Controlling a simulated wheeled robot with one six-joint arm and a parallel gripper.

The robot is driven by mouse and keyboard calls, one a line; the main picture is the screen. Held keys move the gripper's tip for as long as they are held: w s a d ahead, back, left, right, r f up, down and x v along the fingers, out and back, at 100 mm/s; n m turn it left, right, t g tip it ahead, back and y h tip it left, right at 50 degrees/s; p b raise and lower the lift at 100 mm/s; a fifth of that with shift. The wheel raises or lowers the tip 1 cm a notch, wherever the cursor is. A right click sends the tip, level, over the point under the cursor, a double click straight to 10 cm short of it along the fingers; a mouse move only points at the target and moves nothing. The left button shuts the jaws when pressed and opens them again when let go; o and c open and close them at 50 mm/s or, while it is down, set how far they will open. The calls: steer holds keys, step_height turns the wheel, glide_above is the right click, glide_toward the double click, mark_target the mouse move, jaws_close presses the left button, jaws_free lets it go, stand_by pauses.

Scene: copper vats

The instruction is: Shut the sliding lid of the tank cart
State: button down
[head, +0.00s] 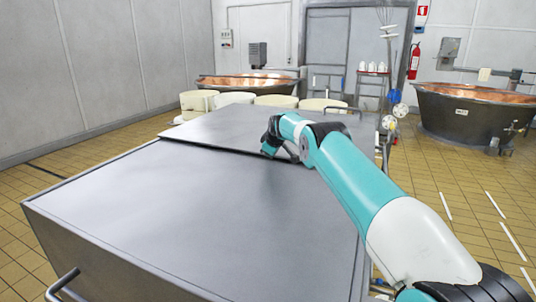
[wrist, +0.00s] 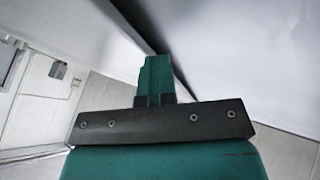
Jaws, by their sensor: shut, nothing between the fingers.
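The tank cart (head: 110,232) is a large grey metal box filling the lower middle of the head view. Its top shows a broad near panel (head: 215,205) and a far panel (head: 225,120), which sits slightly higher with a dark line along its near edge. I cannot tell for certain which panel is the sliding lid; no inside of the tank shows. In the wrist view my gripper (wrist: 157,62) is shut and empty, close beside a dark gap between two pale surfaces; contact is unclear.
A bar handle (head: 62,284) sticks out at the cart's near left corner. Cream tubs (head: 276,101) stand beyond the cart. Copper vats stand at the back (head: 248,84) and right (head: 470,115). Tiled floor (head: 45,195) is clear at left.

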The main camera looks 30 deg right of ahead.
steer(key=shift+s+d, duration=0.1)
steer(key=shift+d, duration=0.2)
steer(key=shift+r, duration=0.1)
steer(key=shift+s+r, duration=0.1)
steer(key=shift+r, duration=0.05)
steer(key=v, duration=1.6)
steer(key=s+d+f+n+g+h+p, duration=0.15)
steer(key=s+d+n, duration=0.35)
steer(key=n, duration=0.5)
steer(key=s+d+f+n+g+p, duration=0.1)
steer(key=s+d+f+n+g, duration=0.2)
steer(key=s+n, duration=0.55)
steer(key=shift+n, duration=0.35)
steer(key=p+x, duration=0.2)
steer(key=x, duration=0.7)
steer(key=shift+w+d+f, duration=0.1)
steer(key=shift+w+d, duration=0.1)
steer(key=shift+w, duration=0.05)
steer(key=shift+w+d+p, duration=0.55)
steer(key=shift+w+d, duration=0.1)
steer(key=shift+d, duration=0.35)
steer(key=shift+w+d+f, duration=0.15)
steer(key=shift+w+d, duration=0.35)
steer(key=shift+d, duration=0.2)
